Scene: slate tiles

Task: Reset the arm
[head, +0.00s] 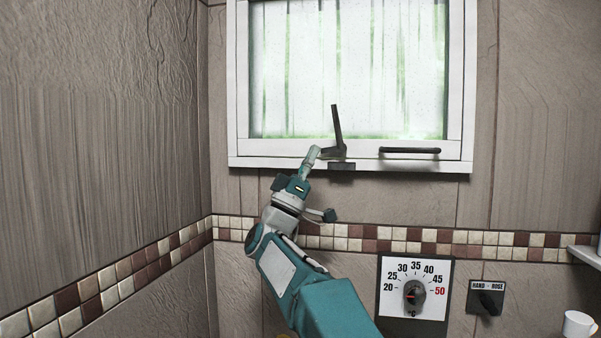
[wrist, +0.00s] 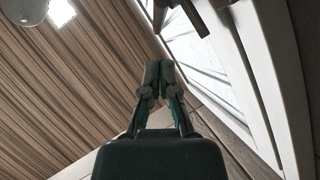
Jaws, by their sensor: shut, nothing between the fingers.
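My teal arm reaches up from the bottom of the head view toward the window. My gripper (head: 313,152) is in front of the lower window frame, just left of the dark upright window handle (head: 337,125). In the head view its tip is close to the handle's base; I cannot tell whether they touch. In the wrist view my gripper (wrist: 158,68) has its two fingers together with nothing between them. A dark handle part (wrist: 163,12) shows above the fingertips, apart from them in that picture.
The white-framed window (head: 350,160) has a dark horizontal bar (head: 410,150) on its lower right. Below are a temperature dial (head: 414,292) and a HAND/ROSE knob (head: 487,298). A white cup (head: 578,325) stands at lower right, under a white ledge (head: 585,256). A wall is at left.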

